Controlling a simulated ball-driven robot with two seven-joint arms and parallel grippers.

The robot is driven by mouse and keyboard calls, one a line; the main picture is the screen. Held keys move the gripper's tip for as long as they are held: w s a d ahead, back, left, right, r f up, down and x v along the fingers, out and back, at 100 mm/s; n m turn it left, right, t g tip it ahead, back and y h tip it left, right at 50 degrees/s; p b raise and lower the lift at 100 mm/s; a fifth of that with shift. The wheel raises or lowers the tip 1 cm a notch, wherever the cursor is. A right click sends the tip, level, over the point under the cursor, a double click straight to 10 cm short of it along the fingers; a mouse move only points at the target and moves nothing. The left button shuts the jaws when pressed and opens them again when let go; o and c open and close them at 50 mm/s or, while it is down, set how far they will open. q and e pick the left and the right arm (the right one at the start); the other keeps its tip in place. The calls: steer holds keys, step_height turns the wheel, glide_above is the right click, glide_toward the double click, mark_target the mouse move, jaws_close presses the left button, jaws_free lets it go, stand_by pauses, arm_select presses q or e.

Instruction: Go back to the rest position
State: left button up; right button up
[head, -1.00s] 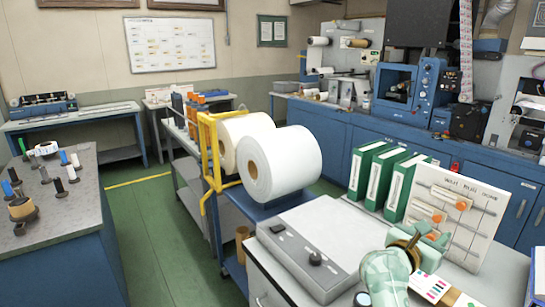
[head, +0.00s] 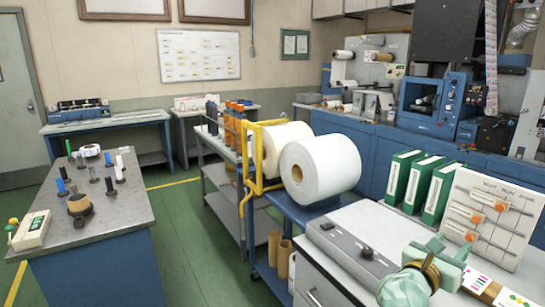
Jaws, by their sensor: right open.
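My right gripper (head: 449,249) is mint green and shows at the lower right of the head view, with my forearm coming up from the bottom edge. Its jaws are open and I see nothing held between them. It is in front of the right-hand counter, near a white board with orange sliders (head: 492,215) and a colour-marked card (head: 480,283). Whether it touches the counter I cannot tell. My left gripper is not in view.
A grey control box (head: 350,252) lies on the right counter, beside green binders (head: 437,192). Two large white rolls (head: 320,167) rest on a blue cart with a yellow frame (head: 257,160). A grey-topped bench (head: 110,208) stands left. Green floor (head: 195,255) lies open between.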

steer(key=s+a+r+n+t+y, duration=0.25)
steer(key=a+n+t+y, duration=0.85)
steer(key=n, duration=1.2)
steer(key=s+a+f+n+g+y, duration=0.45)
steer(key=a+f+n+y, duration=0.6)
steer(key=n, duration=0.95)
steer(key=s+d+f+n+g+h, duration=0.2)
steer(key=s+f+n+g+h, duration=0.35)
steer(key=s+f, duration=0.55)
steer(key=s+d+f+n+g+h, duration=0.1)
steer(key=s+d+n+g+h, duration=0.45)
steer(key=s, duration=0.55)
steer(key=s+a+f+g+y, duration=0.1)
steer(key=s+f+y, duration=0.1)
steer(key=f, duration=0.8)
steer(key=s+a+f+g+y, duration=0.1)
steer(key=s+f, duration=0.1)
steer(key=f, duration=0.7)
steer(key=s+a+f+g+y, duration=0.1)
steer(key=s+a+f+y, duration=0.15)
steer(key=f, duration=0.75)
steer(key=s+f+m+g, duration=0.1)
steer(key=s+f+m, duration=0.1)
steer(key=s+f, duration=0.3)
steer(key=s+d+f+m+g, duration=0.1)
steer(key=s+f, duration=0.5)
steer(key=s, duration=0.8)
steer(key=shift+d+f+m+y, duration=0.2)
steer(key=shift+f+m+y, duration=0.05)
steer(key=shift+m+y, duration=0.15)
